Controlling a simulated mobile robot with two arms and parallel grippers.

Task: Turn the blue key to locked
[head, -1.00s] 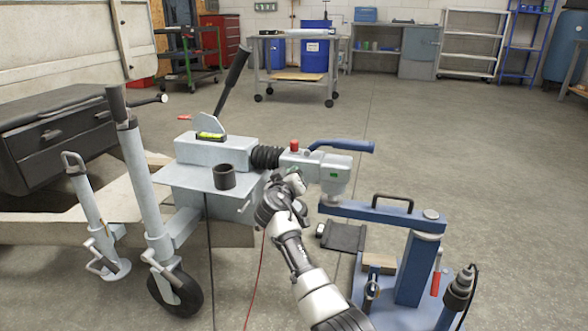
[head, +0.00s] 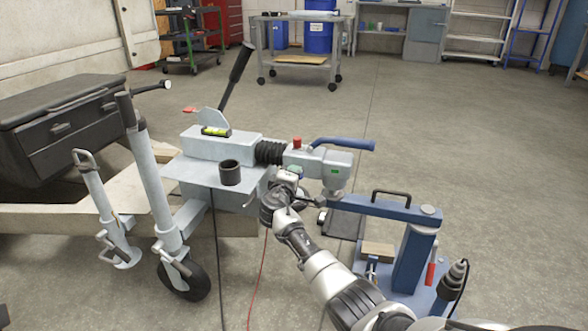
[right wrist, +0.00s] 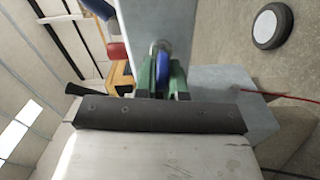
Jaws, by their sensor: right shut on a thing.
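The blue key (right wrist: 162,68) sits in a round metal lock on the side of the grey coupling (right wrist: 152,22) in the right wrist view. The green fingers of my right gripper (right wrist: 163,80) stand on both sides of the key and are shut on it. In the head view my right gripper (head: 286,178) is against the near side of the coupling (head: 310,160), below its blue handle (head: 345,144). The key is hidden there behind the gripper. I cannot tell whether the lock is locked. My left gripper is not in view.
A blue stand (head: 412,258) with a black handle is close on the right of my arm. A jockey wheel (head: 183,278) and a prop leg (head: 105,215) stand on the left. Two thin cables hang below the drawbar. Open floor lies beyond.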

